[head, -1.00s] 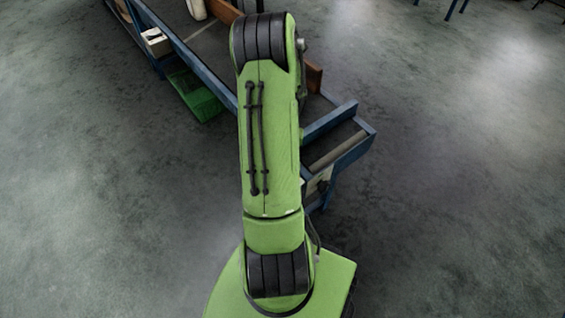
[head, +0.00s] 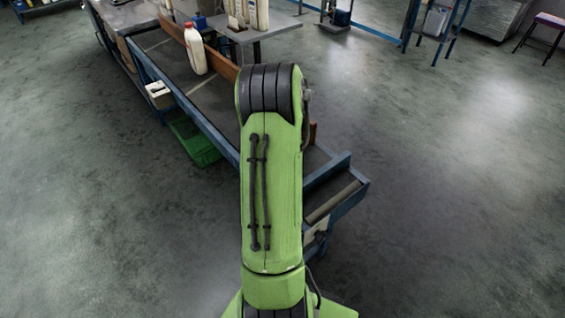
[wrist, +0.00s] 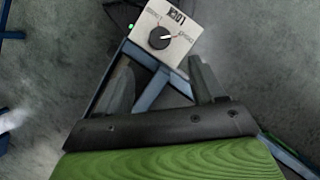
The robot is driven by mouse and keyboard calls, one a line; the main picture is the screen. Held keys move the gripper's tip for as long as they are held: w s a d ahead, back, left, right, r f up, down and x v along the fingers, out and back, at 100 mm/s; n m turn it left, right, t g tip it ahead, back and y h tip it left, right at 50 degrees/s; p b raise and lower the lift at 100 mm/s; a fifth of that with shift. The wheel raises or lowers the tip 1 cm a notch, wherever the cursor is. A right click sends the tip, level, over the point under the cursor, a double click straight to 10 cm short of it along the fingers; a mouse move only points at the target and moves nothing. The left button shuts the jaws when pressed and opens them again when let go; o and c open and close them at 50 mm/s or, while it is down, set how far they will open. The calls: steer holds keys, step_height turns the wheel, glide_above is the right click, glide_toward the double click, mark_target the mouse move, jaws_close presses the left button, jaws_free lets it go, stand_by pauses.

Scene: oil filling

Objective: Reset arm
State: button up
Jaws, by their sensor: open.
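My green arm (head: 272,190) stands upright in the middle of the head view, and its far end is hidden there. My gripper (wrist: 162,85) shows in the wrist view with its two dark fingers apart and nothing between them. A green light shows to the left of the box.
A white bottle with a red cap (head: 195,50) stands on the blue-framed conveyor (head: 215,95). A green crate (head: 193,140) sits on the floor beside it. A grey table (head: 255,30) holds several bottles.

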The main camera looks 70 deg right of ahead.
steer(key=v, duration=0.3)
steer(key=shift+d+r+p, duration=0.1)
steer(key=shift+r+p, duration=0.15)
steer(key=shift+p, duration=0.05)
steer(key=w+a+r+n+t+h+p, duration=0.1)
steer(key=w+a+r+n+h, duration=0.15)
steer(key=w+a+r, duration=0.4)
steer(key=w+a+r+n+t+h+p, duration=0.1)
steer(key=w+a+r+n, duration=0.3)
steer(key=a+r, duration=0.45)
steer(key=s+a+r+n+t, duration=0.1)
steer(key=s+a+n, duration=0.3)
steer(key=a, duration=0.5)
steer(key=s+a+r+n+t+p, duration=0.1)
steer(key=s+a+n+t, duration=0.3)
steer(key=a, duration=0.5)
steer(key=shift+a+r+h, duration=0.25)
steer(key=shift+r+h, duration=0.2)
